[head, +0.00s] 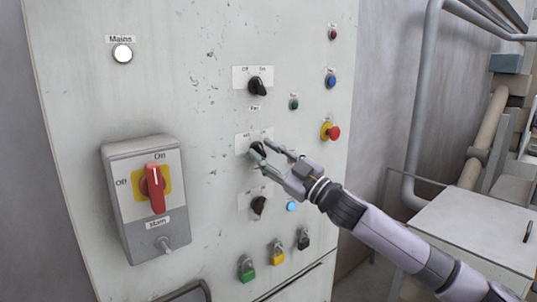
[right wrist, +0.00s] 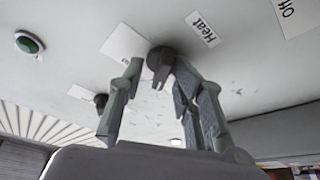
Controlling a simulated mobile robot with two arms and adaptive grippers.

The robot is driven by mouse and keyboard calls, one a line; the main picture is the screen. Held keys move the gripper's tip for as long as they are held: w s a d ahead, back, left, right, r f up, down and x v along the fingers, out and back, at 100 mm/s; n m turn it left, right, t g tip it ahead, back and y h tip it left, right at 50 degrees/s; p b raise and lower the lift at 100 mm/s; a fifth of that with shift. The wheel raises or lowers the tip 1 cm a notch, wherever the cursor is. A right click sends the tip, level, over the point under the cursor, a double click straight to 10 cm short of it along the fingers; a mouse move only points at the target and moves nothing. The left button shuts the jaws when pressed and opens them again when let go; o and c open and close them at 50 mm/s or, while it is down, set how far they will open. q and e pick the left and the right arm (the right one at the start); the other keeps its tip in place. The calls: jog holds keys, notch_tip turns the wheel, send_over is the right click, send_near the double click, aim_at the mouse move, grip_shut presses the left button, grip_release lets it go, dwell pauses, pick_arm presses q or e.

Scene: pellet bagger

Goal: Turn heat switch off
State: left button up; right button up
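The heat switch is a black rotary knob (head: 257,147) on the pale panel, the middle one of three in a column. In the right wrist view the knob (right wrist: 160,60) sits beside a label reading "Heat" (right wrist: 203,28). My right gripper (head: 265,148) is at this knob, its fingers spread on either side of it. In the right wrist view the gripper (right wrist: 158,66) shows a gap between its fingertips and the knob; the right finger is closer. The knob's exact setting is partly hidden in the head view. My left gripper is not in view.
The fan knob (head: 257,86) is above and another black knob (head: 258,207) below. The red main switch (head: 154,187) protrudes at left. A red emergency button (head: 332,132) is at right. Several padlocks, including a yellow one (head: 277,255), hang low. A pale cabinet (head: 470,225) stands at right.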

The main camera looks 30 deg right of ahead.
jog(key=shift+a+f, duration=0.1)
jog(key=shift+s+f, duration=0.3)
jog(key=shift+s, duration=0.2)
jog(key=v, duration=1.1)
jog(key=shift+d+r, duration=0.2)
jog(key=shift+d, duration=0.05)
jog(key=shift+w, duration=0.1)
